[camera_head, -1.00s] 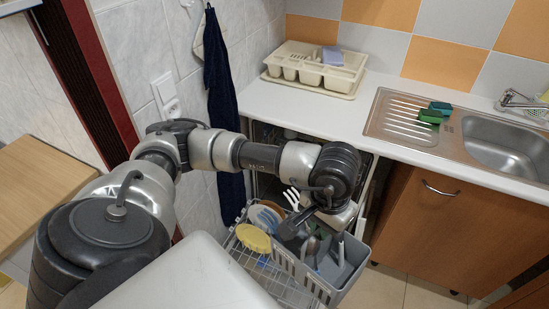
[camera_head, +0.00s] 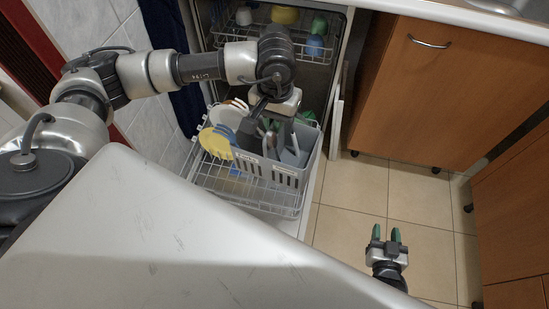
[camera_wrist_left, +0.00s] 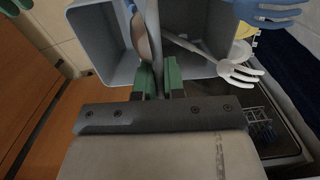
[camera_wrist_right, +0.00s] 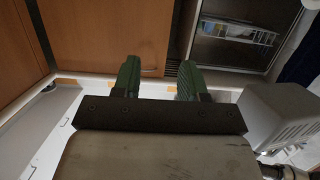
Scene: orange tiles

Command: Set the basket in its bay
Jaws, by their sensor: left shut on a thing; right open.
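The grey cutlery basket (camera_head: 268,177) holds several utensils and sits at the right part of the pulled-out lower dishwasher rack (camera_head: 213,172). Whether it rests on the wires or hangs just above them I cannot tell. My left gripper (camera_head: 268,128) is over the basket. In the left wrist view its green fingers (camera_wrist_left: 159,80) are shut on the basket's middle divider, with compartments of the basket (camera_wrist_left: 98,50) to either side. My right gripper (camera_head: 386,234) is open and empty over the floor, right of the rack; its fingers (camera_wrist_right: 158,76) show apart in the right wrist view. The bay itself is hidden.
Plates, one a yellow dish (camera_head: 215,143), stand in the rack left of the basket. The upper rack (camera_head: 240,32) holds cups and bowls. A brown cupboard (camera_head: 450,90) stands to the right. The tiled floor (camera_head: 350,200) right of the rack is clear.

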